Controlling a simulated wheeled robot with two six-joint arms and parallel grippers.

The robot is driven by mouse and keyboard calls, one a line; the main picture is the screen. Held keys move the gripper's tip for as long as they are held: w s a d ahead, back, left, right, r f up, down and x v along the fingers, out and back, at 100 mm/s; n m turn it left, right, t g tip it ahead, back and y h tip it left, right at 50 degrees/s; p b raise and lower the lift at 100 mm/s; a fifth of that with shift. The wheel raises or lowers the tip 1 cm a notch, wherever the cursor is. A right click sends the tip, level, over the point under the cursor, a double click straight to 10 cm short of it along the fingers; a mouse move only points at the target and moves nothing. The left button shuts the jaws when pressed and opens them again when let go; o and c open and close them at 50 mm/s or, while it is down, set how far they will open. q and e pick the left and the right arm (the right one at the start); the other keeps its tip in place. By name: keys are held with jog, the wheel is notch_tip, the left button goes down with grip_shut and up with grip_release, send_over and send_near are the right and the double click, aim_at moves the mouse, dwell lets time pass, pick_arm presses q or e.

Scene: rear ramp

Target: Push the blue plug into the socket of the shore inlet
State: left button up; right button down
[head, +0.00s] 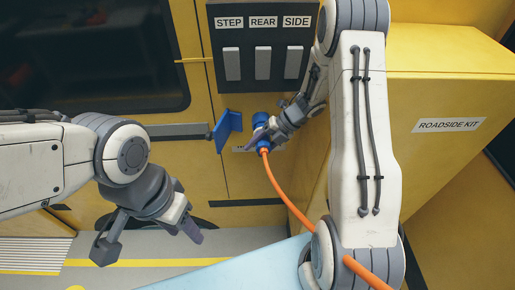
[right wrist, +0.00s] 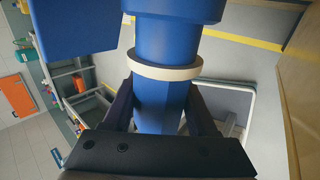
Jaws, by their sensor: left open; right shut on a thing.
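The blue plug (head: 264,148) has an orange cable (head: 290,205) running down from its back. My right gripper (head: 262,137) is shut on the plug in front of the yellow wall. In the right wrist view the plug's blue body (right wrist: 158,108) sits between the two dark fingers, with a cream ring (right wrist: 165,67) ahead of them. The blue shore inlet (head: 260,119) is just beyond the plug, its blue lid (head: 227,130) swung open to the left. The socket mouth is hidden; I cannot tell how deep the plug sits. My left gripper (head: 148,240) is open and empty, low at left.
A dark panel (head: 262,64) with three switches marked STEP, REAR and SIDE is above the inlet. A yellow box labelled ROADSIDE KIT (head: 449,125) juts out at right. A pale blue surface (head: 230,270) lies below.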

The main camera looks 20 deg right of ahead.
jog(key=shift+w+d+p, duration=0.2)
jog(key=shift+w+p, duration=0.15)
jog(key=shift+w, duration=0.4)
jog(key=shift+c, duration=0.6)
grip_release()
jog(key=shift+s, duration=0.1)
jog(key=shift+s+a+f+b, duration=0.1)
jog(key=shift+s+b, duration=0.15)
jog(key=shift+b, duration=0.05)
jog(key=s+a+b, duration=0.3)
jog(key=s+b, duration=0.3)
jog(key=s, duration=0.4)
jog(key=w+a+f+m+t+b, duration=0.5)
jog(key=w+a+m+b, duration=0.4)
jog(key=m, duration=0.6)
jog(key=w+d+f+m+t+h+b, duration=0.2)
jog(key=d+f+m+t+b, duration=0.3)
jog(key=m, duration=0.4)
jog(key=w+d+f+m+t+h+b, duration=0.3)
jog(key=d+f+m+t+h+b, duration=0.2)
jog(key=d+f+m+b, duration=0.1)
jog(key=m+b, duration=0.1)
jog(key=m, duration=0.1)
jog(key=shift+d+m+t+b, duration=0.35)
jog(key=shift+d+m+t, duration=0.05)
